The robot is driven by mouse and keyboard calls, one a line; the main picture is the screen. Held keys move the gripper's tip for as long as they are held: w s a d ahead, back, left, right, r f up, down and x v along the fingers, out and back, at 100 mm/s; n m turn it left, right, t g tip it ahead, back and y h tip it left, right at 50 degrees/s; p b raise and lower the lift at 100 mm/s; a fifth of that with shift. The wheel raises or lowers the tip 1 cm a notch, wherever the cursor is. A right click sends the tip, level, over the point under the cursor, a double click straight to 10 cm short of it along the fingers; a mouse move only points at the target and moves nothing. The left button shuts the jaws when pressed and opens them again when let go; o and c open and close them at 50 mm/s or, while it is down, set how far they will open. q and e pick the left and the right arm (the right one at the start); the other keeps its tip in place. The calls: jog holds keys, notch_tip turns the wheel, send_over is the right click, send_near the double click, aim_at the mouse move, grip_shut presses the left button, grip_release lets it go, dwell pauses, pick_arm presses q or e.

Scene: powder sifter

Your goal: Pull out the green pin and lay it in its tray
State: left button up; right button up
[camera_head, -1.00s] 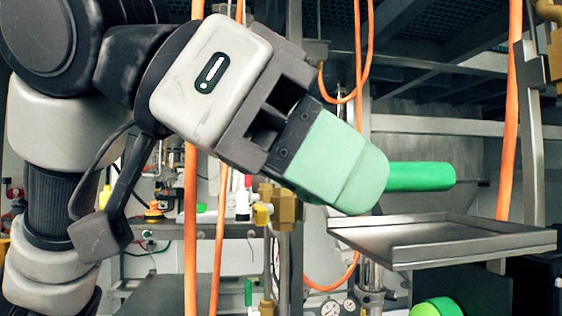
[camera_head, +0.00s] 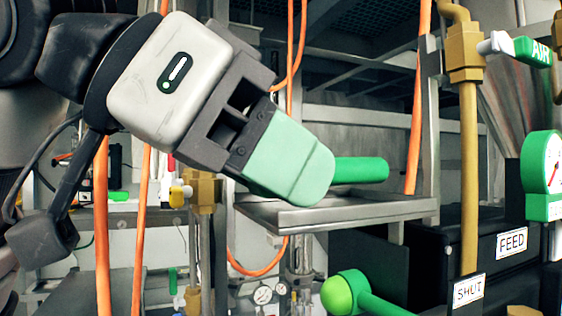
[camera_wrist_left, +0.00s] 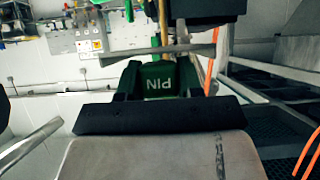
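My left gripper (camera_head: 310,178), with mint-green fingers, is closed around the green pin (camera_head: 358,170). The pin's round green end sticks out level to the right of the fingertips; the rest is hidden by the fingers. In the left wrist view a green part marked PIN (camera_wrist_left: 160,84) sits between the fingers. A shallow grey metal tray (camera_head: 375,210) is just below the pin in the head view, with the fingertips overlapping its left part. The pin looks above the tray; I cannot tell whether it touches. My right gripper is not in view.
A green ball-ended handle (camera_head: 350,292) is below the tray. A brass pipe (camera_head: 468,170), a green gauge (camera_head: 545,175) and FEED (camera_head: 512,243) and SHUT (camera_head: 468,290) labels stand to the right. Orange hoses (camera_head: 417,120) hang behind the tray.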

pick_arm(q)
jog(key=o, duration=0.5)
jog(key=shift+f, duration=0.35)
jog(key=shift+o, duration=0.2)
jog(key=shift+s, duration=0.1)
jog(key=shift+a+r+b, duration=0.2)
jog(key=shift+a+b, duration=0.05)
jog(key=shift+b, duration=0.1)
jog(key=b+v, duration=0.2)
jog(key=v, duration=0.8)
jog(key=shift+r, duration=0.35)
jog(key=shift+s+a, duration=0.1)
jog(key=shift+a, duration=0.1)
jog(key=shift+d, duration=0.1)
